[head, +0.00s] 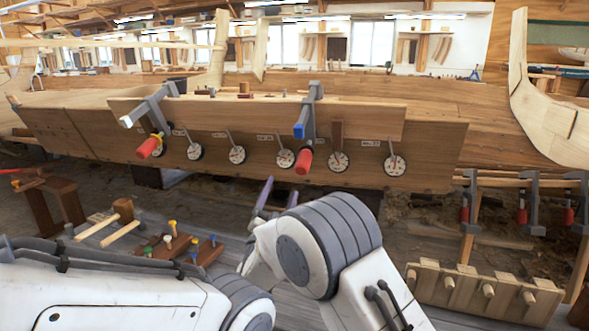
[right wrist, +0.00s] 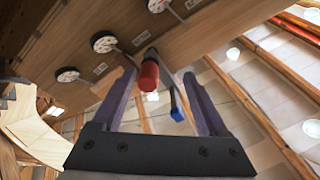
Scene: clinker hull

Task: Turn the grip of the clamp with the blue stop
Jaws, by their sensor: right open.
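The clamp with the blue stop (head: 299,131) hangs on the plank's upper edge, right of the other clamp. Its red grip (head: 304,161) points down toward me. My right gripper (head: 280,191) is open, below and left of that grip in the head view. In the right wrist view, the red grip (right wrist: 149,76) shows between the two purple fingers (right wrist: 159,75), with no visible contact. The blue stop (right wrist: 178,113) shows beside it, nearer the right finger. My left gripper is out of view; only its arm shows at lower left.
A second clamp with a white stop (head: 126,121) and red grip (head: 149,147) is at left. Several round dials (head: 237,155) line the hull plank (head: 430,150). A brown block with coloured pegs (head: 180,247) lies on the bench. A pegged wooden rack (head: 485,290) stands lower right.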

